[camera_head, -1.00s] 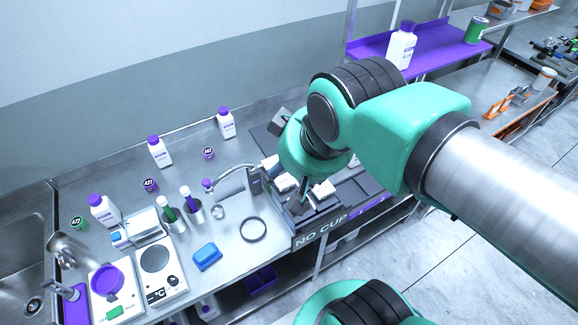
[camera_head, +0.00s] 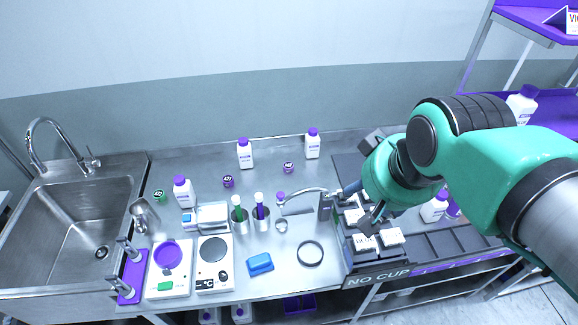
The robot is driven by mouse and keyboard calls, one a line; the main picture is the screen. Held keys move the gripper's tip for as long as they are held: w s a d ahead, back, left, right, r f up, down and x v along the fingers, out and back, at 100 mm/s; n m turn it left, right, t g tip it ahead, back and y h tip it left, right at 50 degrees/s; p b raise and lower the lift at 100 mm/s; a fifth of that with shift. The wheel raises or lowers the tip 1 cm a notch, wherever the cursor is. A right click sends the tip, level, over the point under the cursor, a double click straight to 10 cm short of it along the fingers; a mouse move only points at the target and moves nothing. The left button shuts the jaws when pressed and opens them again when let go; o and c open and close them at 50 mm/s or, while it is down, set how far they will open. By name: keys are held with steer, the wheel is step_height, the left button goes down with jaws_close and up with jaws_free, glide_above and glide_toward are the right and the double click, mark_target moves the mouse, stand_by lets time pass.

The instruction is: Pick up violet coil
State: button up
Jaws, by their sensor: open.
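I cannot tell for certain which thing is the violet coil. Two small round violet pieces with dark labelled tops, one at the middle left (camera_head: 228,181) and one further right (camera_head: 288,167), stand apart on the steel bench. A flat violet disc (camera_head: 168,254) sits on a white scale at the front left. My gripper (camera_head: 362,204) is open at the right of the bench, above dark trays with white blocks. It looks empty, and it is well to the right of these violet pieces. My arm hides part of the trays.
White bottles with violet caps (camera_head: 245,154) stand along the back. A sink (camera_head: 75,225) is at the left.

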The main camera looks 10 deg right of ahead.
steer(key=w+a+r+g+p, duration=0.1)
steer(key=w+r+p, duration=0.25)
steer(key=w, duration=1.15)
steer(key=m+g+p, duration=0.4)
steer(key=p, duration=0.6)
glide_above(288, 166)
step_height(288, 166, down, 32)
steer(key=shift+w+f, duration=0.15)
steer(key=shift+f, duration=4.3)
